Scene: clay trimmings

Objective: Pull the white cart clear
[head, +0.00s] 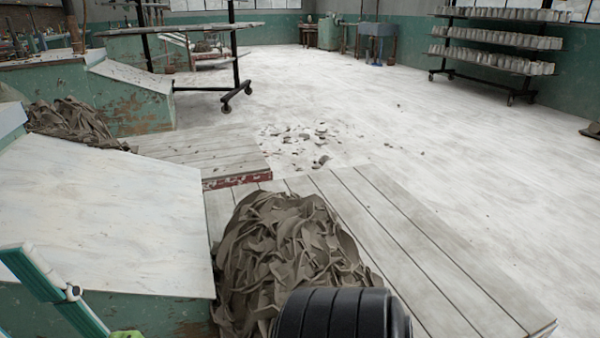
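I cannot make out a clearly white cart. A wheeled rack (207,30) with a dark frame and pale shelves stands at the upper left, its casters on the pale floor. A second wheeled rack (490,38), dark and loaded with rows of whitish pots, stands by the right wall. Neither gripper shows in the head view, and nothing is seen touching either rack.
A heap of grey-brown clay trimmings (285,250) lies on a plank platform (440,262) in front. A sloping whitish board (115,215) is at left, with another clay heap (68,122) behind. Broken bits (305,134) litter the floor. The floor (450,130) at right is mostly clear.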

